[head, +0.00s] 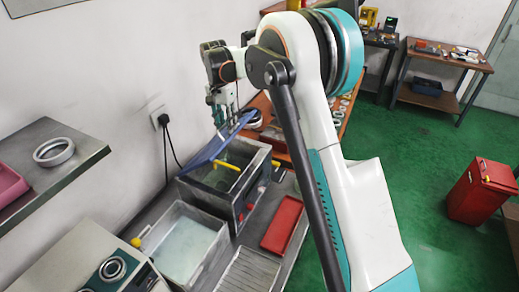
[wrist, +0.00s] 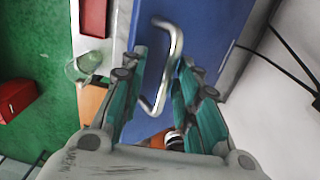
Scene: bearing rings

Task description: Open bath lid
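The dark bath (head: 243,190) stands on the bench by the wall in the head view. Its blue lid (head: 207,152) is tilted up, and the bath's inside shows below it. In the wrist view the blue lid (wrist: 215,25) fills the upper middle, with a bent metal handle (wrist: 176,45) on it. My gripper (head: 219,117) is at the lid's raised side in the head view. In the wrist view my gripper (wrist: 162,60) is open, its green fingers apart with the handle between them. The handle lies nearer the right finger; contact is unclear.
An open basin (head: 185,245) of pale liquid stands in front of the bath. A yellow bar (head: 227,165) shows at the bath's opening. A red tray (head: 283,224) lies to the right. A shelf (head: 75,150) with a ring juts out at left. A cable hangs on the wall.

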